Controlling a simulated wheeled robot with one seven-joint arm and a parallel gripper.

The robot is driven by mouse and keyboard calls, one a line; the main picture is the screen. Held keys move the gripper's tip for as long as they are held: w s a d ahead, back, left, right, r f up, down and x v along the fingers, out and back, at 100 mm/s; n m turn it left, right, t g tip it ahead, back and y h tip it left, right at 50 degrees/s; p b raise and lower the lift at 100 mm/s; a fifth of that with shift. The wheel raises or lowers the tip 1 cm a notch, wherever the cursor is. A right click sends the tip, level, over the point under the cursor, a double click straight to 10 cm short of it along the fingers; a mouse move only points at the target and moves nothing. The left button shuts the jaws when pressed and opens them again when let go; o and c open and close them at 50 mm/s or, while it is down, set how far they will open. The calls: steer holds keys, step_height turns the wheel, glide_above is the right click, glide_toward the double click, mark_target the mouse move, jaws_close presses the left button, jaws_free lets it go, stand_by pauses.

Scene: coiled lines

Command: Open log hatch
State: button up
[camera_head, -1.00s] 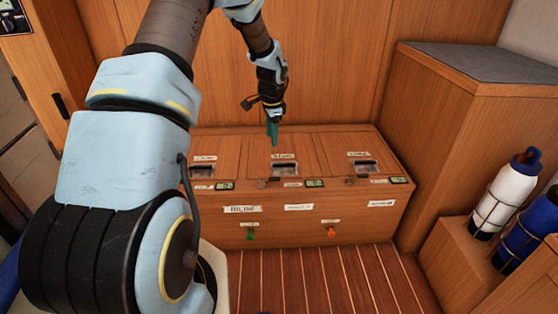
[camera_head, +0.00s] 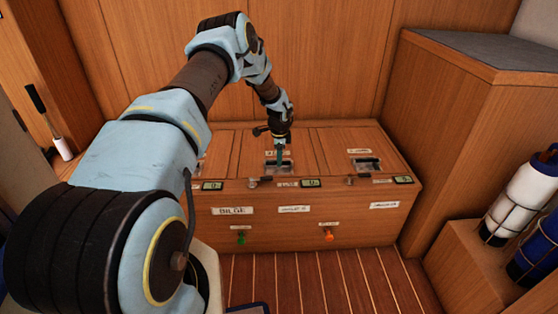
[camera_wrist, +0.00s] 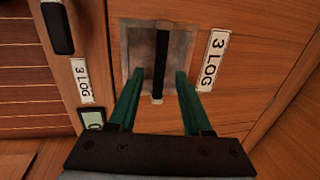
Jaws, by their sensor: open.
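The log hatch (camera_head: 300,146) is the middle of three wooden lids on the low locker and lies shut. In the wrist view, labels reading "3 LOG" (camera_wrist: 214,60) flank its pale metal recess (camera_wrist: 138,38). A dark bar handle (camera_wrist: 161,62) crosses the recess. My gripper (camera_head: 281,163) is over this recess with its green fingers pointing down. In the wrist view my gripper (camera_wrist: 158,73) is open, one fingertip on each side of the handle's near part. A gap shows between the handle and each finger. I cannot tell how deep the fingertips are.
A black latch (camera_wrist: 58,28) and small display (camera_wrist: 91,121) sit near the hatch's front edge. The right-hand lid has its own recess (camera_head: 366,163). Green (camera_head: 241,237) and orange (camera_head: 328,235) knobs are on the locker's front. A tall cabinet (camera_head: 455,130) stands at the right.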

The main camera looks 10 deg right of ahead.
steer(key=shift+w+f, duration=0.15)
steer(key=shift+f, duration=0.6)
steer(key=shift+c, duration=0.2)
jaws_close()
stand_by(0.7)
